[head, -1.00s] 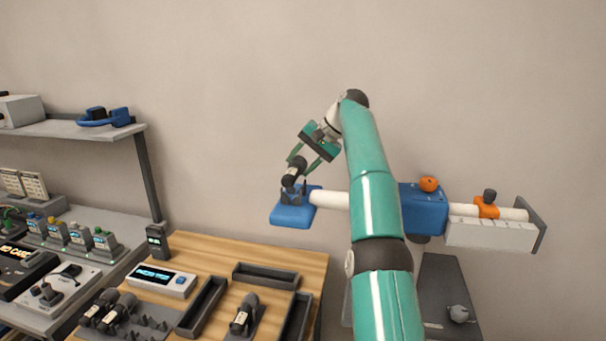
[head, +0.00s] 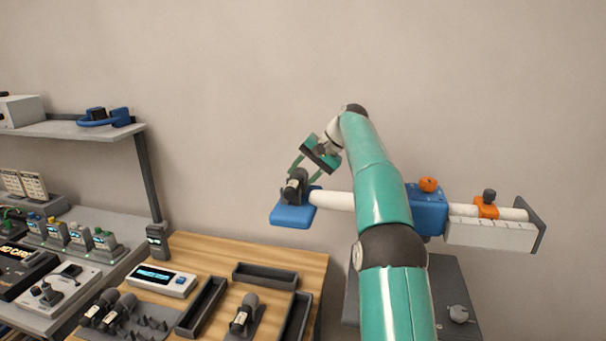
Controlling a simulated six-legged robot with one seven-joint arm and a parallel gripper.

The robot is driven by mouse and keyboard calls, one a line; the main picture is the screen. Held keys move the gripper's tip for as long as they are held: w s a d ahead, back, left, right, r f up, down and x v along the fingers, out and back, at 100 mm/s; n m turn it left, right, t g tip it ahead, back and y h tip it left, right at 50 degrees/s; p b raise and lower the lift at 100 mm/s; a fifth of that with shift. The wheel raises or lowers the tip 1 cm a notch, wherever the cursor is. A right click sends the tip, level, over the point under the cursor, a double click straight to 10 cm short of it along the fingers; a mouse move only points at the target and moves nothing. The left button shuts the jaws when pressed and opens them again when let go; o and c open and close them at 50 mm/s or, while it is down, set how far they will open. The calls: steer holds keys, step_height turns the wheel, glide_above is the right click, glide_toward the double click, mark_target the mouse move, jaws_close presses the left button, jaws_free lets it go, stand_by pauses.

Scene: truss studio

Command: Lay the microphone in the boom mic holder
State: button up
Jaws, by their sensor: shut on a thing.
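The microphone (head: 293,188), dark with a pale band, is at the blue boom mic holder (head: 291,216) on the left end of the white boom. It sits low, against the dark cradle on top of the holder. I cannot tell whether it is fully seated. My gripper (head: 302,174), with teal fingers, is above the holder and shut on the microphone. The fingertips are partly hidden behind the microphone.
The boom (head: 332,200) runs right through a blue clamp block (head: 428,210) with an orange knob. A wooden table (head: 260,256) below holds trays, a white display unit (head: 161,280) and other microphones (head: 243,315). A shelf with equipment stands at left.

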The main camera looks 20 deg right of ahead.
steer(key=o, duration=0.7)
steer(key=shift+o, duration=0.2)
steer(key=shift+v, duration=2.65)
steer(key=s+d, duration=0.6)
steer(key=d, duration=0.3)
steer(key=shift+s+d, duration=0.25)
steer(key=shift+d, duration=0.15)
